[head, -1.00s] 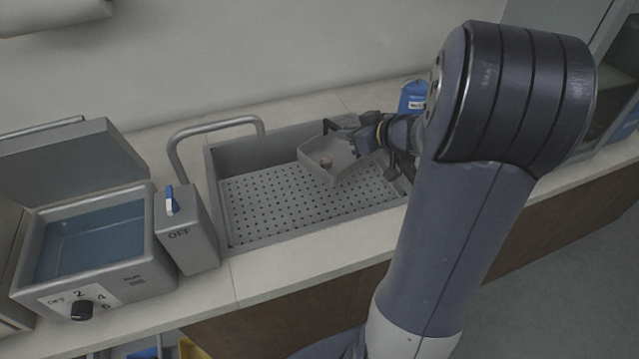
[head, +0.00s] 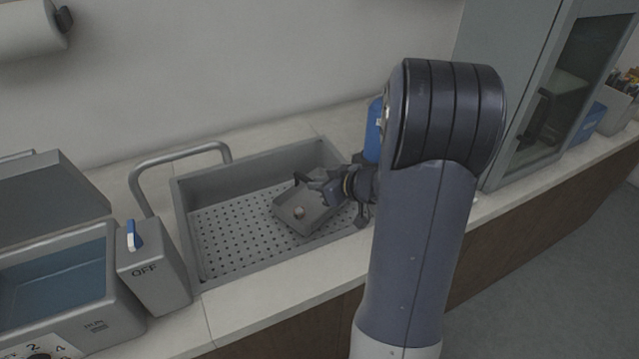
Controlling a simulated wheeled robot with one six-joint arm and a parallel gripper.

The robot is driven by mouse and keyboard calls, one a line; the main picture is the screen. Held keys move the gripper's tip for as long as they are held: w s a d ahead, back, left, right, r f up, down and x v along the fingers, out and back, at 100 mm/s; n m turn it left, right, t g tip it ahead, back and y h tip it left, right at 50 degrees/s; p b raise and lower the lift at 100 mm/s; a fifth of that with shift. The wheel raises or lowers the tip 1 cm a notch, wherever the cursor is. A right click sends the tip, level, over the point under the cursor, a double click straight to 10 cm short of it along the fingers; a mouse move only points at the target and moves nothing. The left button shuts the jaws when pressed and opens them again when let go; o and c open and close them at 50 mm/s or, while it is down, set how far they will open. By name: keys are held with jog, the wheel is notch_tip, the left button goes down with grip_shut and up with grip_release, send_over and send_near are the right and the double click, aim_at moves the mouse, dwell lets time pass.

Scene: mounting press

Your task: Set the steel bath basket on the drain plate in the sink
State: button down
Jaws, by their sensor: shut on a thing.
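My gripper (head: 322,192) is shut on the basket's upper right side. The basket is within the sink (head: 180,222) outline, over the right part of the perforated drain plate (head: 232,232). I cannot tell whether its underside touches the plate. My gripper hides part of the basket's far right side, and my arm hides what lies to the right of the sink.
A curved grey faucet (head: 175,155) stands at the sink's left back. A box marked OFF with a blue switch (head: 150,265) and a water bath (head: 55,285) stand to the left. A blue bottle (head: 374,130) stands behind my arm. The plate's left part is clear.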

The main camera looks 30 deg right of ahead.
jog(key=c, duration=1.5)
grip_release()
jog(key=shift+f, duration=0.1)
jog(key=shift+o, duration=0.2)
jog(key=shift+s+d+r, duration=0.15)
jog(key=shift+s+r, duration=0.05)
jog(key=shift+r, duration=0.15)
jog(key=p+v, duration=0.2)
jog(key=v, duration=0.9)
jog(key=shift+s, duration=0.2)
jog(key=shift+w, duration=0.1)
jog(key=b+x, duration=0.2)
jog(key=x, duration=1)
jog(key=shift+f, duration=0.15)
jog(key=shift+r+p, duration=0.4)
jog(key=shift+r, duration=0.75)
